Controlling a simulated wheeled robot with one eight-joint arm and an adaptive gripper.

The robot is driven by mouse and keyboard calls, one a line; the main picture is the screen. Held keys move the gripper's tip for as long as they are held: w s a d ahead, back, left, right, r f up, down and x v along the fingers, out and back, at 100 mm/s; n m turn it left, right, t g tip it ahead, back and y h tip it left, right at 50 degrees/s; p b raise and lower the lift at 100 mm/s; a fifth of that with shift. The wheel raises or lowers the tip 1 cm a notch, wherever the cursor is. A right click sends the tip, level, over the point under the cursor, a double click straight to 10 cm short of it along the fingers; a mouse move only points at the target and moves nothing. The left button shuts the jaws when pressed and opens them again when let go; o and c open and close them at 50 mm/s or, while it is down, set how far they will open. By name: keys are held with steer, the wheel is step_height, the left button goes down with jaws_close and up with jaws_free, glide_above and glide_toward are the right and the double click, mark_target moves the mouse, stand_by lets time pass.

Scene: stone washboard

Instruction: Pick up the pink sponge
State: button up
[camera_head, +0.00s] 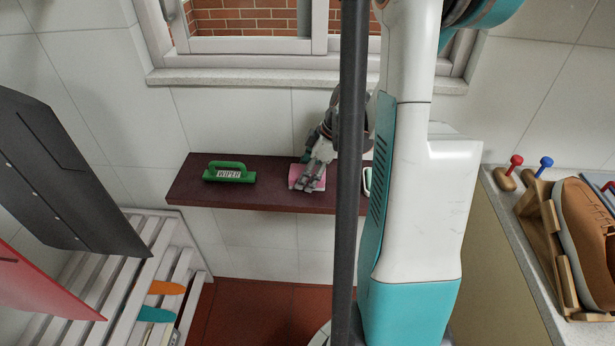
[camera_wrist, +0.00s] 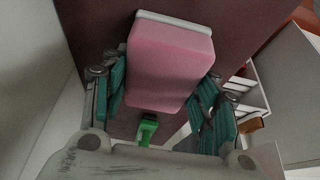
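The pink sponge (camera_wrist: 170,65), a block with a white layer along its far edge, fills the middle of the wrist view. In the head view the pink sponge (camera_head: 295,173) is on the dark red shelf (camera_head: 262,195), partly hidden by my gripper. My gripper (camera_head: 314,184) reaches down over it from above. In the wrist view my gripper's (camera_wrist: 158,92) teal-padded fingers are spread, one on each side of the sponge. The left pads look slightly apart from it; the right pads are very close, and contact there is unclear.
A green wiper (camera_head: 230,172) lies on the shelf to the left, with clear shelf between. A white object edge shows right of my gripper, mostly hidden by my arm. A tiled wall and window sill (camera_head: 240,76) stand behind. A brown shoe (camera_head: 585,235) is on the right counter.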

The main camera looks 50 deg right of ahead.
stand_by(0.4)
step_height(320, 180, up, 20)
steer(key=p, duration=0.7)
steer(key=shift+r, duration=0.25)
steer(key=shift+o, duration=0.4)
